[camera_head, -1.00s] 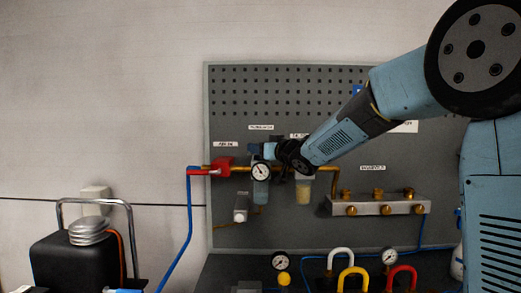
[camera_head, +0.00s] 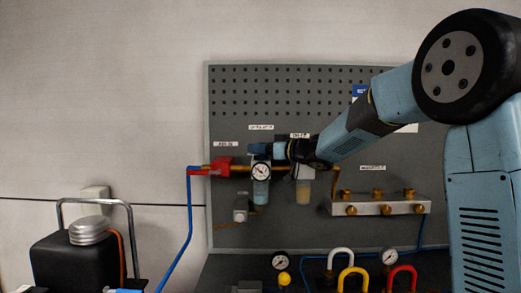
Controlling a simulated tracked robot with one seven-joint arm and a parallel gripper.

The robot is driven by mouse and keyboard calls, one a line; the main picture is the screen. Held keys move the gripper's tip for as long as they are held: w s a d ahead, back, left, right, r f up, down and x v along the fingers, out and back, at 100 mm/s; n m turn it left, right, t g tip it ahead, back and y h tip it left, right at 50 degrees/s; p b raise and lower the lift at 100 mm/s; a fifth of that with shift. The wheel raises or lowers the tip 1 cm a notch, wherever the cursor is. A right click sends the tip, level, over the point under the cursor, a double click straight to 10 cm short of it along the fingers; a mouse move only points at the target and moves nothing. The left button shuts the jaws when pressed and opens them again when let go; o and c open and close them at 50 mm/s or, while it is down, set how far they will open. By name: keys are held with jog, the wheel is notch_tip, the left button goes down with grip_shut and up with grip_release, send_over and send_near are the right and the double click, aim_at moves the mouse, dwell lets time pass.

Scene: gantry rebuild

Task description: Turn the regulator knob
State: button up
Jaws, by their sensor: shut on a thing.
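The regulator, with a round white gauge (camera_head: 261,171) and a clear bowl (camera_head: 260,193) below it, is mounted on the grey pegboard panel. Its dark blue knob (camera_head: 256,149) is at the top, just above the gauge, and is partly covered. My gripper (camera_head: 267,150) reaches in from the right and is shut on the knob. The fingers are small and dark here, so their exact contact is hard to see. The gauge reading is too small to tell.
A red valve (camera_head: 219,166) is left of the regulator, joined to a blue hose (camera_head: 189,220). A second unit with a yellowish bowl (camera_head: 303,192) hangs below my wrist. A brass-fitted manifold (camera_head: 378,207) is right. Coloured padlocks (camera_head: 353,279) and gauges stand below.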

jog(key=shift+d, duration=0.1)
jog(key=o, duration=1)
jog(key=shift+c, duration=0.2)
jog(key=v, duration=1.3)
jog(key=shift+d, duration=0.35)
jog(key=shift+s, duration=0.1)
